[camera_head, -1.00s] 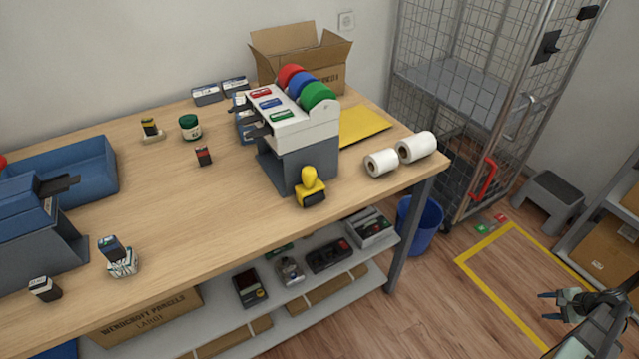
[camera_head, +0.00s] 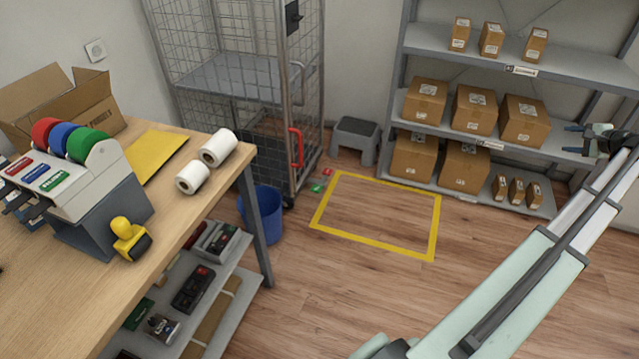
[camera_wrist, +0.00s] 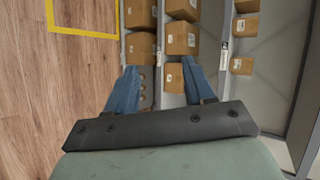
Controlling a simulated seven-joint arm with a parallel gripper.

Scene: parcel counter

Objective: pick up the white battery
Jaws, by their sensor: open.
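I cannot make out a white battery in either current view. My gripper (camera_head: 571,140) is at the right of the head view, its two blue fingers apart and nothing between them. It appears in front of the shelf rack. The wrist view also shows my gripper (camera_wrist: 159,68), open and empty, with boxes and the rack beyond the fingers. The left part of the counter (camera_head: 190,152) is out of the picture.
The rack (camera_head: 390,95) holds several brown boxes (camera_head: 474,108). A wire cage trolley (camera_head: 245,75), blue bin (camera_head: 262,212) and grey step stool (camera_head: 356,140) stand left of it. Small red and green items (camera_head: 317,187) lie on the floor. The yellow-outlined floor (camera_head: 375,215) is clear.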

